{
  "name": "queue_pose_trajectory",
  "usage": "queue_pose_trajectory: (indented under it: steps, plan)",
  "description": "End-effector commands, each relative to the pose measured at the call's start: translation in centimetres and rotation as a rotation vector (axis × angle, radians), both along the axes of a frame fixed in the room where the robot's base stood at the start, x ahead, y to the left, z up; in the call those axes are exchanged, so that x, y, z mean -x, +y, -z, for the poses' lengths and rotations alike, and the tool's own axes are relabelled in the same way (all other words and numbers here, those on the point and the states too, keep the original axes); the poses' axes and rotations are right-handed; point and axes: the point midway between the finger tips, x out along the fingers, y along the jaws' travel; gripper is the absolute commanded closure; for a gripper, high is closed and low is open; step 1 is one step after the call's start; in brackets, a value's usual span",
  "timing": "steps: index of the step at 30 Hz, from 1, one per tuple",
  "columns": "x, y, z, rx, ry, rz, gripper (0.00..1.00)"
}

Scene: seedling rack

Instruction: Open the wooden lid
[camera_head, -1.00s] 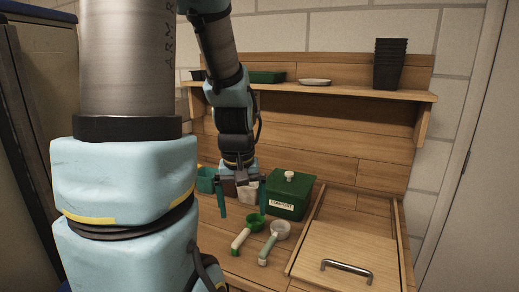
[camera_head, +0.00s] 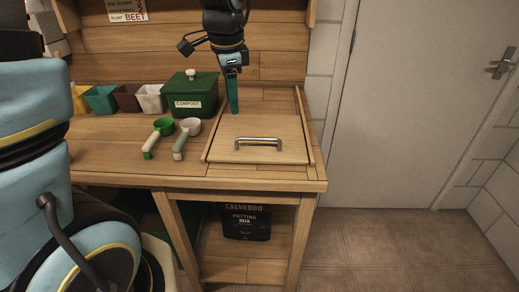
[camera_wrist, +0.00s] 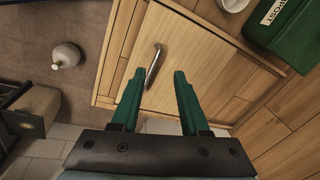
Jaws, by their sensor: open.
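The wooden lid (camera_head: 231,141) is a pale square panel set between wooden rails in the right part of the bench top. It lies flat, with a metal bar handle (camera_head: 259,143) near its front edge. My gripper (camera_head: 233,108) is above the lid's back part, behind the handle, pointing down. In the wrist view the green fingers of my gripper (camera_wrist: 157,78) are apart with nothing between them.
A green compost box (camera_head: 192,100) stands left of the lid. A green scoop (camera_head: 158,136) and a pale scoop (camera_head: 187,138) lie in front of it. Several small pots line the back left. A black potting mix bag (camera_head: 246,222) sits on the shelf below. Open floor lies right of the bench.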

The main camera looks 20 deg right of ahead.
Motion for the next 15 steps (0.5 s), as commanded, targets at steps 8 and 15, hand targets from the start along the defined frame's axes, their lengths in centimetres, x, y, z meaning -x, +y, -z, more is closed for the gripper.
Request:
queue_pose_trajectory:
  steps: [8, 15]
  plan:
    - [1.7, -5.5, 0.5, -0.045, -0.034, 0.329, 0.55]
    - [1.4, -5.7, 3.1, -0.051, -0.030, 0.338, 0.55]
